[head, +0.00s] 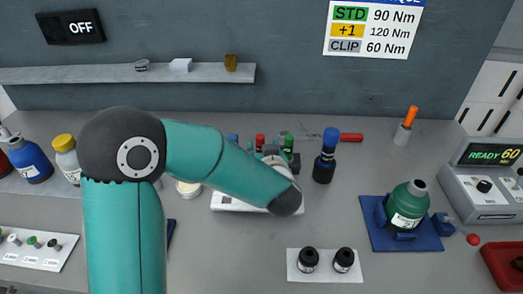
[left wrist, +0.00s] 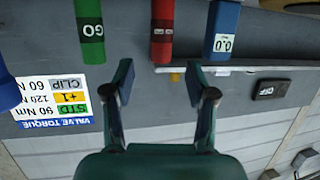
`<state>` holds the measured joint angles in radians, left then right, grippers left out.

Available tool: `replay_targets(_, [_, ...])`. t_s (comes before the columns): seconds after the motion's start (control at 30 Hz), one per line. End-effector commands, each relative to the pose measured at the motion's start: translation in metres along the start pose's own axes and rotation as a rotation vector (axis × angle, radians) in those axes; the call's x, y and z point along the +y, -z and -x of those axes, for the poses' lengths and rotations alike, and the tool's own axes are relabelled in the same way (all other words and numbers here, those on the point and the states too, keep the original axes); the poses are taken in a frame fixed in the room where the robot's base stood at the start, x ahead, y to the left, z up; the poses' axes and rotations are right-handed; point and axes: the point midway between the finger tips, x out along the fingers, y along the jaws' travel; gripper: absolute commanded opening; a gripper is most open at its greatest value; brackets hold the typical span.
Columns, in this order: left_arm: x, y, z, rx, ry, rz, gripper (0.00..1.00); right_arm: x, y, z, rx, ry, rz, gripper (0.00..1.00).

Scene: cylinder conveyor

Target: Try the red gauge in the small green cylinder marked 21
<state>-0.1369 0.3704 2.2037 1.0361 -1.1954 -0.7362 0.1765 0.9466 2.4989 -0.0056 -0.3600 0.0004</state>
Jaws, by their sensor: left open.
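The red gauge (left wrist: 162,28) hangs in from the top edge of the left wrist view, which is upside down. It stands between the green gauge marked GO (left wrist: 91,32) and the blue one (left wrist: 224,25). In the head view the red gauge (head: 260,140) shows behind my forearm. My left gripper (left wrist: 158,78) is open and empty, its fingers pointing toward the red gauge, apart from it. In the head view my forearm largely hides this gripper. A green cylinder (head: 408,203) stands upright in a blue cradle; its label is too small to read.
A dark blue-capped bottle (head: 325,160) stands right of the gauges. A white plate with two black pieces (head: 325,276) lies at the front. A console reading READY 60 (head: 485,185) and a red bin (head: 500,262) are at the right. Bare bench lies between the plate and the cradle.

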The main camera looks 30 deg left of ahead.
Motion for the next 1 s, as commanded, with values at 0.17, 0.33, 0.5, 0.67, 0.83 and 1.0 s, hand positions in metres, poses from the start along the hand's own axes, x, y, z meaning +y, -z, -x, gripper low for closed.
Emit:
replay_targets(0.17, [0.001, 0.000, -0.012, -0.001, -0.002, -0.001, 0.57, -0.001, 0.000, 0.002, 0.000, 0.000, 0.000, 0.40])
replay_targets(0.33, [0.000, -0.001, -0.027, -0.002, 0.001, -0.002, 0.57, -0.003, 0.000, 0.007, 0.000, 0.000, 0.000, 0.40])
replay_targets(0.5, [0.000, -0.002, -0.052, -0.002, 0.001, -0.001, 0.57, -0.005, 0.000, 0.013, 0.000, 0.000, 0.000, 0.40])
replay_targets(0.67, [0.001, -0.003, -0.063, -0.002, -0.002, -0.001, 0.57, -0.005, 0.000, 0.015, 0.000, 0.000, 0.000, 0.40])
replay_targets(0.83, [0.001, -0.003, -0.063, -0.001, -0.003, -0.001, 0.57, -0.005, 0.000, 0.014, 0.000, 0.000, 0.000, 0.40])
replay_targets(1.0, [0.001, -0.003, -0.063, -0.001, -0.003, -0.001, 0.35, -0.005, 0.000, 0.014, 0.000, 0.000, 0.000, 0.40])
